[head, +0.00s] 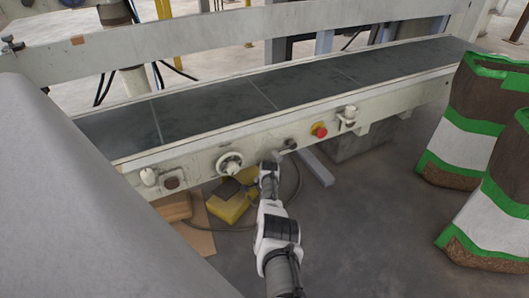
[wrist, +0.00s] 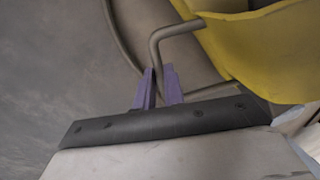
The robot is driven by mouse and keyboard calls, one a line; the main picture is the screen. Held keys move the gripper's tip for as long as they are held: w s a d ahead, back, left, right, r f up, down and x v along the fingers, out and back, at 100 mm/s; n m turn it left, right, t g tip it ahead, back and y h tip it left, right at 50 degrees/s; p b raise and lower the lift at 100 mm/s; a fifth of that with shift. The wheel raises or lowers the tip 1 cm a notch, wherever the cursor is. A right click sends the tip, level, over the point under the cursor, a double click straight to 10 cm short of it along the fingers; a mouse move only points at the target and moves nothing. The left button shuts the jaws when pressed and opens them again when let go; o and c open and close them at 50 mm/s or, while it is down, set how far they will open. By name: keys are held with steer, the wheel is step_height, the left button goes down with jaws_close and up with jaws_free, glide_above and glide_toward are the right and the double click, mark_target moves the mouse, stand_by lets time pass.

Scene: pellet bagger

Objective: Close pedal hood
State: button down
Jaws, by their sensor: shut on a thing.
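The yellow pedal hood (head: 230,208) is on the floor under the near side of the conveyor in the head view, with a dark part (head: 227,189) at its top. In the wrist view the hood (wrist: 262,50) fills the upper right, its rim curving down. A bent grey bar handle (wrist: 172,31) reaches left from the hood and turns down. My gripper (wrist: 159,72) has its two purple fingers close together around the lower end of this handle, shut on it. In the head view my fingers are hidden behind the wrist. The pedal inside the hood cannot be made out.
The conveyor (head: 205,106) runs above the hood, with a red button (head: 319,130) and a white knob (head: 229,162) on its side. A cable loops around near the hood. Cardboard (head: 195,236) lies left. Filled bags (head: 470,125) stand right; floor between is clear.

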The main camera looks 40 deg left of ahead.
steer(key=c, duration=1.5)
jaws_free()
steer(key=shift+d+r, duration=0.1)
steer(key=shift+d, duration=0.05)
